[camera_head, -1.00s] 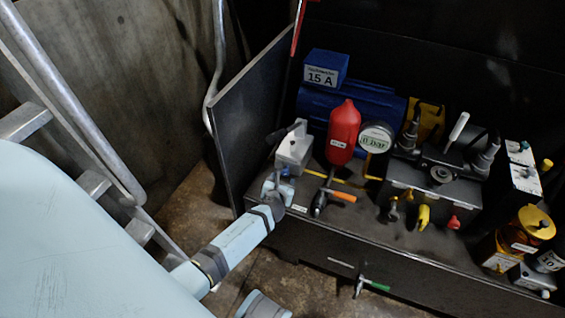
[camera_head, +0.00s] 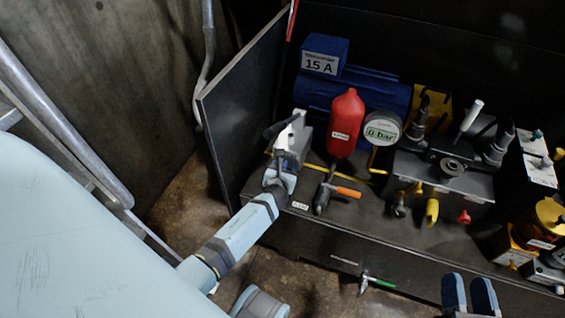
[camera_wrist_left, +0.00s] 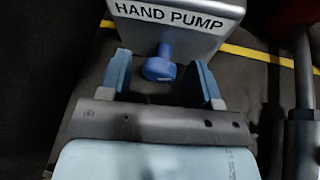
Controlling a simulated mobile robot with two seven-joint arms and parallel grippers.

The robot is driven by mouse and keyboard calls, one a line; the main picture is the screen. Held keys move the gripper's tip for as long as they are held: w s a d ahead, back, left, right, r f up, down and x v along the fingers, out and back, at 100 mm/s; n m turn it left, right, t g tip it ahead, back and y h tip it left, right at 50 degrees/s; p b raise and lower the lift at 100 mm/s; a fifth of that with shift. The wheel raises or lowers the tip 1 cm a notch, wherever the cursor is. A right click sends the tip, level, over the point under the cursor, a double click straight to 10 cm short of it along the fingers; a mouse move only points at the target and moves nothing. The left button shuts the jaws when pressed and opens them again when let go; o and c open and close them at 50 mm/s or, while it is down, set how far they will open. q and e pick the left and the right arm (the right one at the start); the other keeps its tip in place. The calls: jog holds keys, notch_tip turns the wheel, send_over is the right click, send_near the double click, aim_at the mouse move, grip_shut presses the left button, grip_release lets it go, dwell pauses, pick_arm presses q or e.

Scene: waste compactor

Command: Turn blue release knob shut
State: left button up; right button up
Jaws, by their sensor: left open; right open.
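The hand pump (camera_head: 298,131) is a grey block with a dark lever on top, at the left of the bench. Its label reads HAND PUMP in the left wrist view (camera_wrist_left: 215,40). The blue release knob (camera_wrist_left: 160,66) sticks out from the pump's front, below the label. My left gripper (camera_head: 281,168) is at the pump's front; in the left wrist view its open blue fingers (camera_wrist_left: 163,80) stand on either side of the knob, with gaps between. In the head view the knob is hidden by the gripper. My right gripper (camera_head: 469,292) is open and empty at the bottom right.
A red accumulator (camera_head: 346,124) and a gauge reading 0 bar (camera_head: 382,128) stand right of the pump. An orange-handled valve (camera_head: 346,192) sits in front. A dark side panel (camera_head: 240,110) rises left of the pump. A green-handled valve (camera_head: 381,284) is lower down.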

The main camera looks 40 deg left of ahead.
pick_arm(q)
jog(key=shift+c, duration=0.5)
jog(key=c, duration=0.8)
jog(key=shift+c, duration=0.2)
pick_arm(e)
jog(key=shift+s+f, duration=0.15)
jog(key=shift+f, duration=0.1)
